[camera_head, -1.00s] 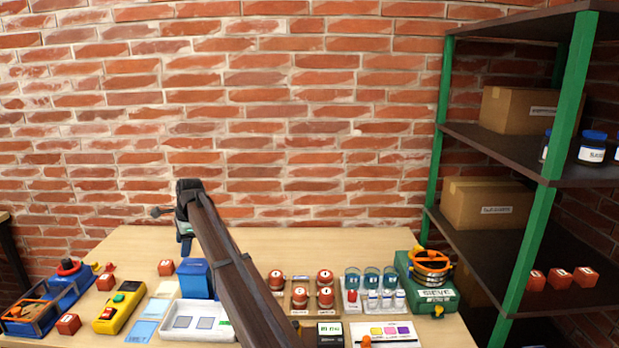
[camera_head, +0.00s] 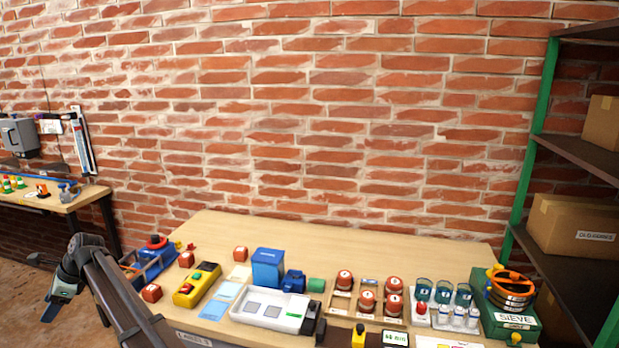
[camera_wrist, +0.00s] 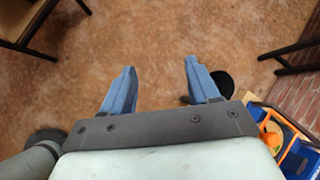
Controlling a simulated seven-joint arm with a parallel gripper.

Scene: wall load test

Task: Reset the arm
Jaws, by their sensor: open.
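My gripper (camera_head: 55,300) hangs off the left end of the main table (camera_head: 340,240) in the head view, over the floor. In the wrist view its two blue fingers (camera_wrist: 158,88) stand wide apart with bare brown floor between them. It is open and holds nothing. My arm runs from the bottom of the head view up to the left and bends down at the gripper.
A blue tool station (camera_head: 150,262) sits at the table's left end, close to my arm; its edge also shows in the wrist view (camera_wrist: 290,140). Another table (camera_head: 60,200) stands farther left. A green-posted shelf (camera_head: 536,130) stands at right. Open floor lies under the gripper.

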